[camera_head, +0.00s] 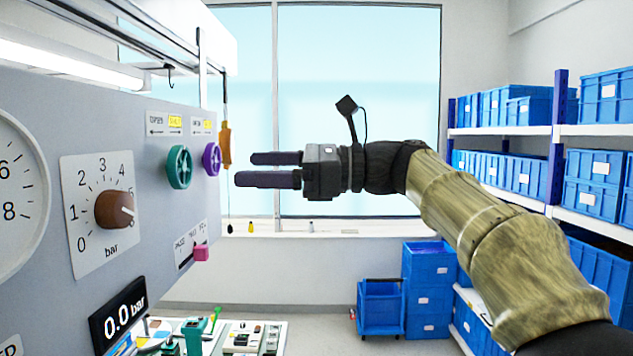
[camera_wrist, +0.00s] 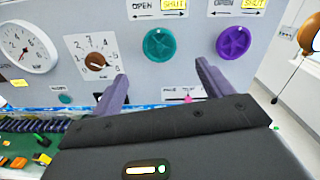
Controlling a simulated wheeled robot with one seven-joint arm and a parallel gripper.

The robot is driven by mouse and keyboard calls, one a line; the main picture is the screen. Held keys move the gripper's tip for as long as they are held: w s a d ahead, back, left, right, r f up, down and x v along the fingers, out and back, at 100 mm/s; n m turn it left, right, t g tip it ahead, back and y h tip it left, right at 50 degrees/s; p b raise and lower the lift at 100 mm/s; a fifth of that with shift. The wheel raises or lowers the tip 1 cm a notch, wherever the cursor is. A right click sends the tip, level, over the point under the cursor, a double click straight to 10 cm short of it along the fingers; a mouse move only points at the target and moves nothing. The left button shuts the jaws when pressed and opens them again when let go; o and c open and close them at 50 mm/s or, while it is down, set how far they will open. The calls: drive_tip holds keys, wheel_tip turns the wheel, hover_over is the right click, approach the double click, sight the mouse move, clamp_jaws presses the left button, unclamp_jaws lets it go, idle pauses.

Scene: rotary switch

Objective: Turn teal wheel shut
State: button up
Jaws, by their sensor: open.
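The teal wheel (camera_head: 179,167) is mounted on the grey panel, under a label with a yellow-highlighted word. It also shows in the wrist view (camera_wrist: 158,45), where the label above it reads OPEN and SHUT, with SHUT on yellow. My gripper (camera_head: 243,169) is open and empty, its fingers pointing left toward the panel. It is apart from the wheel, to its right in the head view. In the wrist view my gripper (camera_wrist: 160,85) has its fingers spread below the teal wheel and a purple wheel, touching neither. Nothing hides the teal wheel.
The purple wheel (camera_head: 211,159) sits close right of the teal one. An orange object (camera_head: 225,146) hangs at the panel's edge. A brown knob (camera_head: 114,209), a pink slider (camera_head: 201,253) and a gauge (camera_wrist: 26,47) are on the panel. Blue bins (camera_head: 430,270) stand far right.

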drive_tip(key=d+b, duration=0.1)
drive_tip(key=d, duration=0.6)
drive_tip(key=shift+s+d, duration=0.15)
drive_tip(key=shift+s, duration=0.15)
drive_tip(key=w+a+f+m+t+h, duration=0.1)
drive_tip(key=w+f+t+h, duration=0.35)
drive_tip(key=f, duration=1.35)
wheel_tip(320, 180, down, 15)
drive_tip(key=w+d+n+g+h, duration=0.1)
drive_tip(key=d+n+h, duration=0.2)
drive_tip(key=h, duration=0.3)
drive_tip(key=s+d+f+n+g+h, duration=0.1)
drive_tip(key=s+d+f+n+h, duration=0.2)
drive_tip(key=s+f+n, duration=0.4)
drive_tip(key=s+d+f+n+g+h+b, duration=0.1)
drive_tip(key=s+d+f+n+h, duration=0.3)
drive_tip(key=s+f, duration=0.6)
wheel_tip(320, 180, down, 6)
drive_tip(key=d+n, duration=0.2)
drive_tip(key=n, duration=0.1)
drive_tip(key=shift+d+f+n, duration=0.2)
drive_tip(key=shift+n, duration=0.2)
